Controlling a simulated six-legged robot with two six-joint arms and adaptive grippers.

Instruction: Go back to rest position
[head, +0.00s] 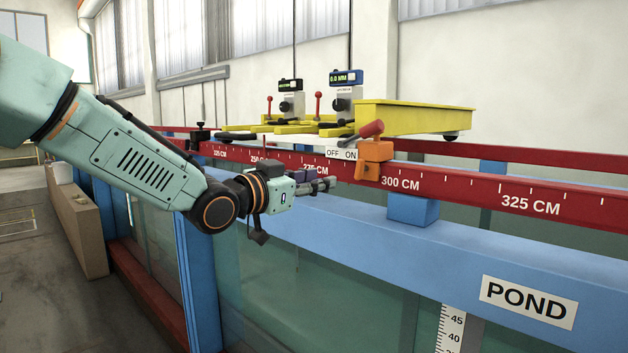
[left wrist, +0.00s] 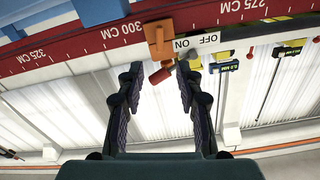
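My left arm comes in from the left in the head view. Its gripper (head: 318,184) is in front of the red rail, left of and a little below the orange switch block (head: 374,160). In the left wrist view the two dark fingers (left wrist: 160,85) stand well apart with nothing between them held. The switch's red-knobbed handle (head: 371,129) is at the top of the block, near an OFF/ON label (head: 341,153). My right gripper is not in view.
The red scaled rail (head: 450,188) and blue flume beam (head: 480,245) run along my front. A yellow carriage (head: 415,116) with two gauges stands on the rails behind the switch. A POND sign (head: 528,301) is at lower right. Floor (head: 35,270) shows at left.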

